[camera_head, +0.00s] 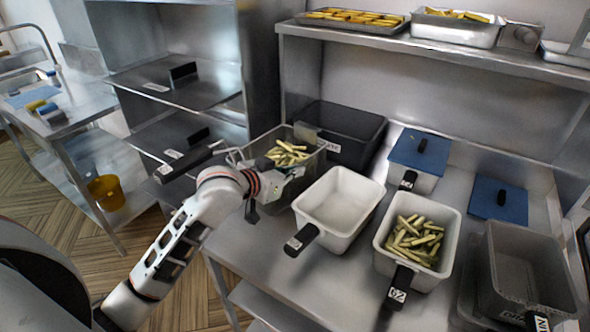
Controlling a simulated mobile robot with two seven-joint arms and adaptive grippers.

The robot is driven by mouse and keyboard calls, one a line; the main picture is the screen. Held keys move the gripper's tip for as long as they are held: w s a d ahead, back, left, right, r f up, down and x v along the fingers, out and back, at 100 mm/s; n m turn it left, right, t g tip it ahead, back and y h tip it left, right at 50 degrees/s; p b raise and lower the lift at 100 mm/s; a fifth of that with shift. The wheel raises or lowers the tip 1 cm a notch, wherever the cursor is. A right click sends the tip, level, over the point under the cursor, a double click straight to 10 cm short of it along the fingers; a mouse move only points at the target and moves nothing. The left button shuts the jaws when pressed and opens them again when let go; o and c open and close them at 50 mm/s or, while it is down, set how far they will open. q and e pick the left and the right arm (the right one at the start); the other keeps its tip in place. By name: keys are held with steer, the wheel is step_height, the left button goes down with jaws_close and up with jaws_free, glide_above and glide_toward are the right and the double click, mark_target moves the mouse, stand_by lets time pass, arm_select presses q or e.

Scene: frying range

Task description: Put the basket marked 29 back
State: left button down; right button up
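A white basket with fries (441,268) stands on the steel counter at the centre right. The tag (397,295) on its black handle is turned and seems to read 29; it is small. A grey basket (317,161) with fries is at the counter's left end, partly hidden by my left arm. My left gripper (292,184) is close in front of this grey basket, left of an empty white basket (344,195). Its fingers are too hidden to show whether they are open, shut or touching anything. My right gripper is out of view.
A black bin (352,126) stands behind. A dark grey basket (533,265) stands at the right. An upper shelf (430,46) with trays overhangs the counter. A yellow bucket (107,192) is far left.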

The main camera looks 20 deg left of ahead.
arm_select(q)
steer(key=c, duration=2.2)
jaws_free()
steer(key=shift+f, duration=0.1)
steer(key=v, duration=1.2)
